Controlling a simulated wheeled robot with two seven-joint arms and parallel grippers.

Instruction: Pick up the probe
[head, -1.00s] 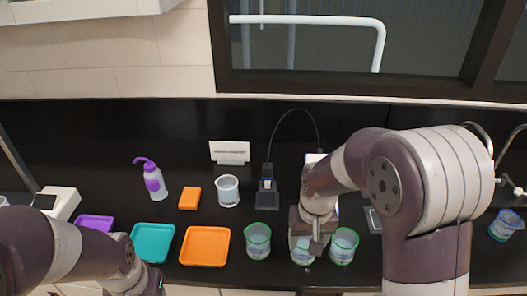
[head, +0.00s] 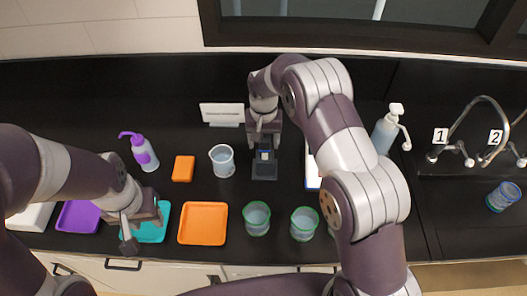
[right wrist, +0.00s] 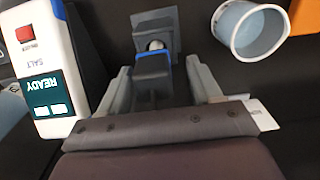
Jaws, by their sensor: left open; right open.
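The probe (head: 264,155) is dark with a blue band and sits in a dark stand (head: 264,172) near the middle of the counter. In the right wrist view the probe (right wrist: 153,66) stands between the two grey fingers, with its grey stand (right wrist: 157,24) behind. My right gripper (head: 264,138) is open, with a finger on each side of the probe; I cannot tell whether they touch it. My left gripper (head: 140,222) is open and empty over the teal tray (head: 151,236).
A white meter (right wrist: 41,60) reading READY stands close beside the right gripper. A white-rimmed beaker (head: 222,160) is left of the stand. Green-rimmed beakers (head: 256,218) and an orange tray (head: 203,223) are in front. Taps (head: 453,150) are at right.

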